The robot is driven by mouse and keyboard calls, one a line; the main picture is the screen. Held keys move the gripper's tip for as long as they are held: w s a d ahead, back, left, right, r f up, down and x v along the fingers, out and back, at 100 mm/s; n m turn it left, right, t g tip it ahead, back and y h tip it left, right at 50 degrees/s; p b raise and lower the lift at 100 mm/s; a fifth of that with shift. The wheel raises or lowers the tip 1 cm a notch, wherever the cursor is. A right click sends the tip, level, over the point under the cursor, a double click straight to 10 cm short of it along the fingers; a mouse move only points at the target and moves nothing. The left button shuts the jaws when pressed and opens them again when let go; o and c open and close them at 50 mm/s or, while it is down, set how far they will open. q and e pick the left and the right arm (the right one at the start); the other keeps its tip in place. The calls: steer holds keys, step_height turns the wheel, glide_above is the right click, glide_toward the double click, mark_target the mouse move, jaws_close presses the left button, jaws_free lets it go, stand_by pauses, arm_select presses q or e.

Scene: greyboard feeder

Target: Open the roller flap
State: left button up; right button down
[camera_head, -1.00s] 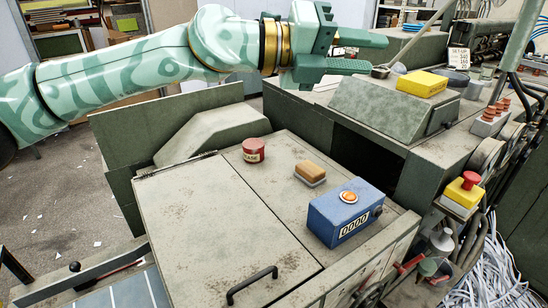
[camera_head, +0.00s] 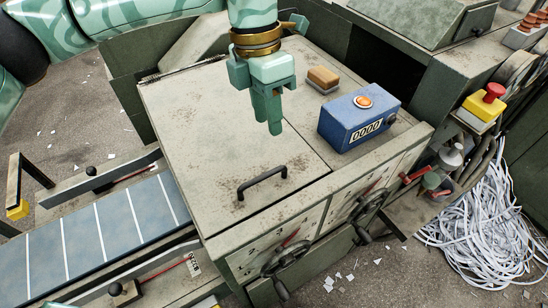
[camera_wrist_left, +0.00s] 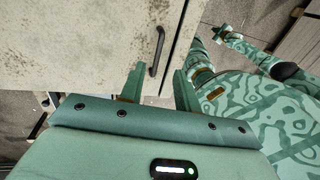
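The roller flap (camera_head: 205,135) is a worn grey-green panel lying flat and closed on top of the machine. Its black bar handle (camera_head: 262,178) sits near the front edge. My left gripper (camera_head: 278,118) points down above the panel, behind the handle and apart from it. In the left wrist view the two fingers (camera_wrist_left: 159,70) stand apart with nothing held, and the handle (camera_wrist_left: 157,50) shows between and beyond them. The flap also fills the upper left there (camera_wrist_left: 90,40). A green arm end that may be my right gripper (camera_wrist_left: 220,34) shows small; its fingers are unclear.
A blue counter box (camera_head: 360,122) and a brown block on a grey base (camera_head: 323,78) stand right of the flap. A red emergency button (camera_head: 494,92) is farther right. Handwheels (camera_head: 285,258) line the front face. A blue conveyor (camera_head: 100,235) lies to the left.

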mark_target(275, 169)
arm_select(q)
steer(key=f, duration=0.3)
steer(key=s+f, duration=0.1)
steer(key=f, duration=0.3)
steer(key=d+f, duration=0.1)
steer(key=f, duration=0.2)
steer(key=shift+s+d+f+b, duration=0.1)
steer(key=shift+s+f+b, duration=0.1)
steer(key=shift+s+b, duration=0.15)
steer(key=shift+r, duration=0.1)
jaws_close()
